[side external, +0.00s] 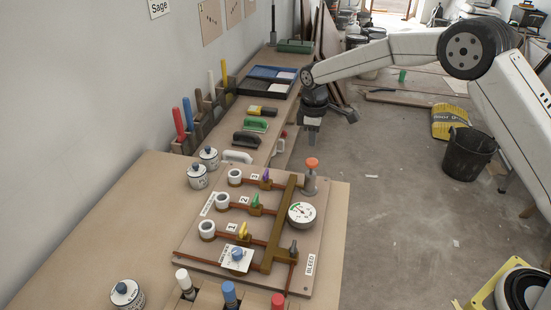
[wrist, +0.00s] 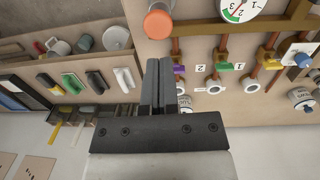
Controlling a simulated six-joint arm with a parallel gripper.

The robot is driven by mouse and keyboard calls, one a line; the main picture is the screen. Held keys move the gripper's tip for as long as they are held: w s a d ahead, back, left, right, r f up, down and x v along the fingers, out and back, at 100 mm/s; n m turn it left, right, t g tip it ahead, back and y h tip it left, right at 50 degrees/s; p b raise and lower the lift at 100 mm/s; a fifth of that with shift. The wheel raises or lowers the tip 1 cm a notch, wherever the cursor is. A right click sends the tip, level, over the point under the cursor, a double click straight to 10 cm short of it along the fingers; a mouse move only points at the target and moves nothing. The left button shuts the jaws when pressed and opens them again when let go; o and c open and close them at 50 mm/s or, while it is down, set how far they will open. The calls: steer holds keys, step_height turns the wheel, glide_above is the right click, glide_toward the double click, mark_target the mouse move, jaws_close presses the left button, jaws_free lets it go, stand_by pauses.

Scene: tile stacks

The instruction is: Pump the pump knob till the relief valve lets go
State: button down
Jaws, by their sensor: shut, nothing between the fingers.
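The orange pump knob (side external: 312,163) tops a grey pump post at the board's back right corner. It also shows in the wrist view (wrist: 158,22), beyond my fingertips. My gripper (side external: 312,133) is above the knob in the side view, apart from it. Its fingers (wrist: 159,62) are shut and empty. A round gauge (side external: 301,214) with a green arc sits on the board (side external: 190,247) in front of the pump. A small grey lever (side external: 293,246) stands near the BLEED label. The part marked relief is a white plate with a blue knob (side external: 237,256).
Brown pipes with purple, green and yellow valve handles (side external: 255,201) lead to white-rimmed ports. Jars (side external: 198,176) stand left of the board. Trowels, a tray (side external: 267,80) and brushes lie on the bench behind. Open floor lies right of the bench.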

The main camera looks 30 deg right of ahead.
steer(key=shift+a+r, duration=0.15)
steer(key=shift+r, duration=2.55)
steer(key=shift+s, duration=0.2)
steer(key=s+d+f+m+t, duration=0.1)
steer(key=s+m, duration=0.3)
steer(key=s, duration=1)
steer(key=s+d+f+m+t, duration=0.1)
steer(key=s+m, duration=0.4)
steer(key=s, duration=0.9)
step_height(320, 180, down, 2)
steer(key=shift+d+f+y, duration=0.1)
steer(key=shift+d+y, duration=0.2)
steer(key=shift+d, duration=0.3)
